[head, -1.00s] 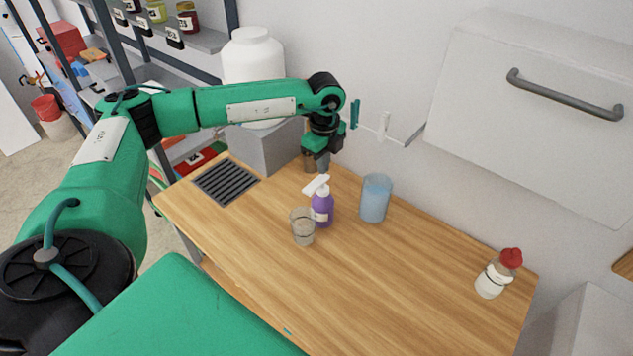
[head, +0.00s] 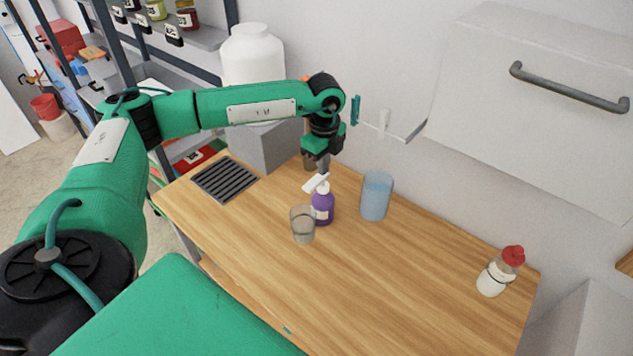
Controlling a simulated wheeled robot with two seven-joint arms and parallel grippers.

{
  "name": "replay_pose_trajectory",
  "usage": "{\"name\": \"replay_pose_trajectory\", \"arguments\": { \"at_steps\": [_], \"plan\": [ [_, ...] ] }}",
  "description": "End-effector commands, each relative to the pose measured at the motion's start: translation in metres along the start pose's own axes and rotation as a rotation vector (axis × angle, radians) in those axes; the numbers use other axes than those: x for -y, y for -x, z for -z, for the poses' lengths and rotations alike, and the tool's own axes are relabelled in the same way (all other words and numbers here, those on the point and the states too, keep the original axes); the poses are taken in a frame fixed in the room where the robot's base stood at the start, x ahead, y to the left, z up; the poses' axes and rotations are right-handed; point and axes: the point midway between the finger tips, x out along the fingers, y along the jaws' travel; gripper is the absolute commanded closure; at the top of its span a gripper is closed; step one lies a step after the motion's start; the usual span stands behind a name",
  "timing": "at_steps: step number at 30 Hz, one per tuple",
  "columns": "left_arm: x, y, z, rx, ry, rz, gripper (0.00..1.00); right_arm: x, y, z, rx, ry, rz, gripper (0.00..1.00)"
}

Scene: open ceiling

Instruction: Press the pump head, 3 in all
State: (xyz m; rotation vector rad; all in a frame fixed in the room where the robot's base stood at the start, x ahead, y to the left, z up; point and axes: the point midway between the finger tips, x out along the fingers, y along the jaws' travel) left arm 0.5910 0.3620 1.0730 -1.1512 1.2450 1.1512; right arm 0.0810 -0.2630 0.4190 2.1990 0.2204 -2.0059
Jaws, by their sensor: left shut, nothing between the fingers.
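A purple pump bottle (head: 322,209) with a white pump head (head: 316,183) stands upright on the wooden worktop. The pump's white spout points left toward a clear glass (head: 303,224) beside the bottle. My left gripper (head: 322,168) is shut and empty, pointing down. Its tips are close to the top of the pump head in the picture; I cannot tell whether they touch it. My right gripper is not in view.
A blue translucent cup (head: 376,197) stands right of the bottle. A red-capped bottle (head: 497,273) is near the right edge of the worktop (head: 400,280). A dark grate (head: 226,179) lies at the left. A wall cabinet (head: 530,110) hangs at upper right.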

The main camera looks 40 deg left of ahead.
Motion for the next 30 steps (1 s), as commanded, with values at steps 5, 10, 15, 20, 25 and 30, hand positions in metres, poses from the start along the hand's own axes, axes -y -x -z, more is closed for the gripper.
{"name": "replay_pose_trajectory", "arguments": {
  "at_steps": [5, 10, 15, 20, 25, 30],
  "plan": [
    [0.000, -0.008, 0.000, 0.000, 0.000, -0.001, 1.00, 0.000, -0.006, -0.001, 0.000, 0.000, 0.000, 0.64],
    [-0.001, -0.015, 0.000, 0.000, 0.000, -0.002, 1.00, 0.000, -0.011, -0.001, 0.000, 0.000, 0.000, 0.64],
    [-0.001, -0.021, 0.000, -0.001, 0.000, -0.003, 1.00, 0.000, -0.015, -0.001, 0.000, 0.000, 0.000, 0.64],
    [-0.001, -0.021, 0.000, -0.001, 0.000, -0.003, 1.00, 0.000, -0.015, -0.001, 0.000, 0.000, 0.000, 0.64],
    [-0.001, -0.019, 0.000, 0.000, 0.000, -0.003, 1.00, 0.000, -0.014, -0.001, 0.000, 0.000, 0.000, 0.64],
    [-0.001, -0.011, 0.000, -0.001, 0.000, -0.002, 1.00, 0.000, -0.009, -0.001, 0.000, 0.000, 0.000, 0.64]
  ]
}}
